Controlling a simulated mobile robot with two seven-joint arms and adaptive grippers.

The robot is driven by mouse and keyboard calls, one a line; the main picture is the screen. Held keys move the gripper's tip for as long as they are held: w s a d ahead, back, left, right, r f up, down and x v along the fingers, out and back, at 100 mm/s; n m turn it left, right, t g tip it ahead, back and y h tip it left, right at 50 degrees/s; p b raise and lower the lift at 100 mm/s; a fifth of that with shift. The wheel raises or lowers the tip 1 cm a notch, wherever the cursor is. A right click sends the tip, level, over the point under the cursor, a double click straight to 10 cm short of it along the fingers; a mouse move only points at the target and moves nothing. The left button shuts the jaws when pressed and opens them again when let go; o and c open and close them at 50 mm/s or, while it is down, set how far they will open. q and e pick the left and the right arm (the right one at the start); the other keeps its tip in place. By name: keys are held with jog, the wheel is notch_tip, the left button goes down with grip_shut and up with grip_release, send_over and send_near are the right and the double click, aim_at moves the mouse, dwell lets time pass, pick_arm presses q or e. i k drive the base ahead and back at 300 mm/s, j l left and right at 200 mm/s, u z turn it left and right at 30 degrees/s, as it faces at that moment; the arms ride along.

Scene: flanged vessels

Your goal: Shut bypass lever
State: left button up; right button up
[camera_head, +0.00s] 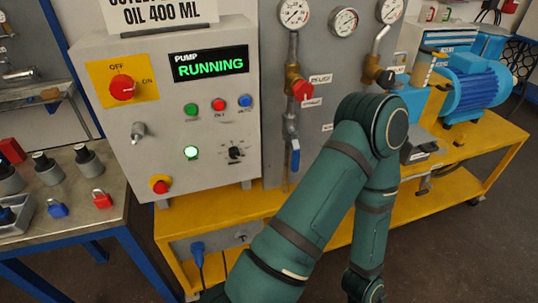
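I cannot tell for sure which handle is the bypass lever, because the small labels are not readable. A red valve handle (302,90) sits on the brass valve of the left vertical pipe, beside small white labels. Lower on that pipe a blue lever (295,158) hangs pointing down. A dark valve handle (386,78) is on the right pipe, just above my arm's elbow. One green arm of mine rises from the bottom, bends in front of the panel and runs down to the bottom edge. It hides part of the panel. Neither gripper is in view.
The grey control box (190,190) has a green RUNNING display (210,64) and a red rotary switch (122,87). A blue motor (475,88) stands on the yellow bench (500,140) at right. Padlocks (102,199) lie on the left table (95,225). Pressure gauges (294,13) are above.

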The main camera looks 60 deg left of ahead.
aim_at(296, 153)
jog(key=u, duration=1.55)
